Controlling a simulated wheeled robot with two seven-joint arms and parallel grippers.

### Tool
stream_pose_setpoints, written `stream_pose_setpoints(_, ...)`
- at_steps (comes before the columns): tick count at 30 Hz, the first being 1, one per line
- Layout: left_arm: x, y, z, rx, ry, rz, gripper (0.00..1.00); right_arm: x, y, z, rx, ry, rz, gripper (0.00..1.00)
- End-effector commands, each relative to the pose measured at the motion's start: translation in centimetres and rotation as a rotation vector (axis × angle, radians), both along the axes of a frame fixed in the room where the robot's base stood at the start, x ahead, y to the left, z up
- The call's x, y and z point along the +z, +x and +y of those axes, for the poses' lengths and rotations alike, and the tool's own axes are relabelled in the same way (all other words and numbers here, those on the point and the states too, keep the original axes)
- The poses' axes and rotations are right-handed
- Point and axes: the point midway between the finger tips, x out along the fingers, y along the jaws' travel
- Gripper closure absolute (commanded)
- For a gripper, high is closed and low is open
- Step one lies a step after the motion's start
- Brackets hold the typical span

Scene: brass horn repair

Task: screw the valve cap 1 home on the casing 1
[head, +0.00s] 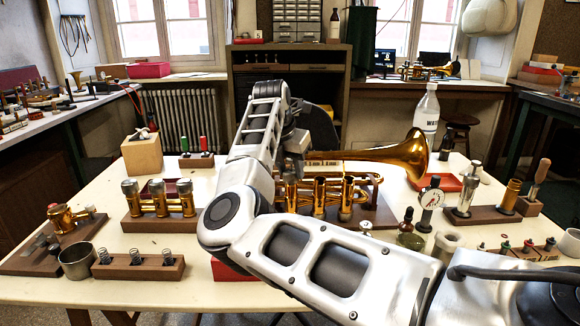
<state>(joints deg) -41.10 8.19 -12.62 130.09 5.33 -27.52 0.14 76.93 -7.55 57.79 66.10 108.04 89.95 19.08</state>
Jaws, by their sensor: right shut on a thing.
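The brass trumpet (385,153) lies on a wooden stand at the table's middle, its bell to the right. Its upright valve casings stand in a row, and the leftmost one, casing 1 (291,196), is partly behind my right arm. My right gripper (291,168) points down directly above this casing, close to its top. It is shut on a small piece, taken as valve cap 1, which is mostly hidden by the fingers and wrist. I cannot tell whether cap and casing touch or how the threads sit. My left gripper is not in view.
A wooden block with another brass valve set (160,200) stands left, and a spring block (138,267) and metal cup (77,262) front left. My forearm spans the front middle.

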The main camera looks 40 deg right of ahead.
Motion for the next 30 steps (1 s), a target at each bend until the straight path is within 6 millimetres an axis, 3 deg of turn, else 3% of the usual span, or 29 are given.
stream_pose_setpoints(12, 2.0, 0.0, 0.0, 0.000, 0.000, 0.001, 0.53, 0.2, 0.2, 0.0, -0.379, 0.001, 0.003, 0.94)
stream_pose_setpoints(25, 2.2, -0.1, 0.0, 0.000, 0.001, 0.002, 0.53, 0.1, 0.3, 0.0, -0.434, 0.002, 0.002, 0.94)
stream_pose_setpoints(30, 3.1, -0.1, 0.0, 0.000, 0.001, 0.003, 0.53, 0.3, 0.4, -0.1, -0.618, 0.001, 0.005, 0.94)
